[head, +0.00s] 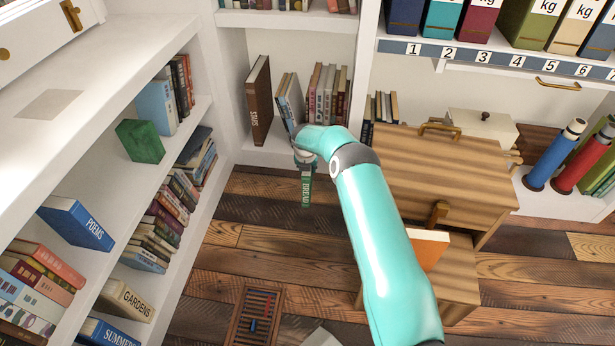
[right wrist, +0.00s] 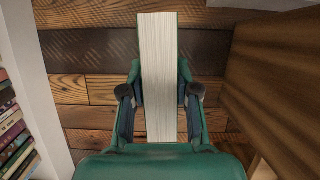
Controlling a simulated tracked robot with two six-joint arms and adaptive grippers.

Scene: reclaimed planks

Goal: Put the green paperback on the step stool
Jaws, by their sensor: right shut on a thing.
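The green paperback (head: 306,189), its spine reading BREAD, hangs upright from my right gripper (head: 305,160) above the plank floor. In the right wrist view the pale page edges of the paperback (right wrist: 160,75) stand between the two fingers of my right gripper (right wrist: 160,95), which is shut on it. The striped wooden step stool (head: 425,165) appears to be the two-level piece right of the gripper, partly hidden behind my right arm. My left gripper is not in view.
An orange book (head: 428,248) stands at the stool's lower level. A bookcase (head: 205,140) lines the left, with a green block-like object (head: 140,141) on it. Blue and red rolls (head: 556,155) stand at right.

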